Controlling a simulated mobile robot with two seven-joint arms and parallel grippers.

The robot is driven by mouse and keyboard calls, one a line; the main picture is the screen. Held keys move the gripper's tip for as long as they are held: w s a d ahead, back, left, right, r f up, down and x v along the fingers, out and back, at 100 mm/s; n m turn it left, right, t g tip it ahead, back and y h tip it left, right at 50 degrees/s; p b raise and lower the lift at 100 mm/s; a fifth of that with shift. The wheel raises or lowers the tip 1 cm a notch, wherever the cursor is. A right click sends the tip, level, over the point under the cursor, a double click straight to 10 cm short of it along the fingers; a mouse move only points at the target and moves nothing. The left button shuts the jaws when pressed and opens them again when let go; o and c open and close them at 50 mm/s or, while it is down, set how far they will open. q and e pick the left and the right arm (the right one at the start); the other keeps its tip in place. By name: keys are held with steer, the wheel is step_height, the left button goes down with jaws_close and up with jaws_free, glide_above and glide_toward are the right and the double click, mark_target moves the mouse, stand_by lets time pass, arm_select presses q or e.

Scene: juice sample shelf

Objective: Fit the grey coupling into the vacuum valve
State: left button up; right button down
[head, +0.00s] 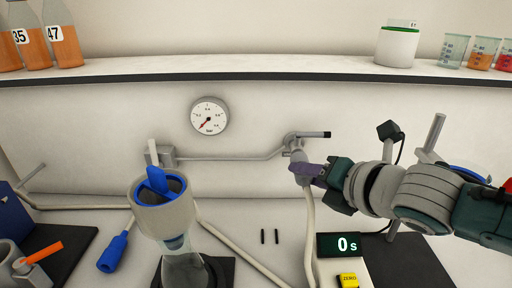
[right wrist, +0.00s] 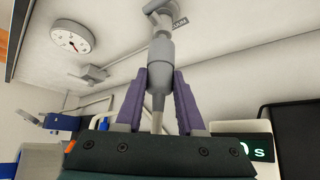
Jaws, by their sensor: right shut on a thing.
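The grey coupling (right wrist: 159,62) sits upright between the purple fingers of my right gripper (right wrist: 160,85), with a pale hose running down from it. In the head view my right gripper (head: 306,172) reaches in from the right and is shut on the coupling (head: 299,157), partly hiding it. The vacuum valve (head: 291,140) is on the wall pipe, with a dark-tipped handle pointing right. In the right wrist view the coupling's top end meets the underside of the valve (right wrist: 158,14), in line with it. How deep it sits I cannot tell. My left gripper is not in view.
A round gauge (head: 209,116) hangs on the wall left of the valve. A shelf (head: 250,68) with bottles and beakers runs above. A funnel with a blue insert (head: 160,190) stands at lower left. A timer (head: 338,246) reading 0 s stands below my right gripper.

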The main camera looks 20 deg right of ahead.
steer(key=shift+w+d, duration=0.2)
steer(key=shift+w, duration=0.5)
stand_by(0.3)
steer(key=shift+c, duration=2.2)
jaws_free()
steer(key=shift+s, duration=0.1)
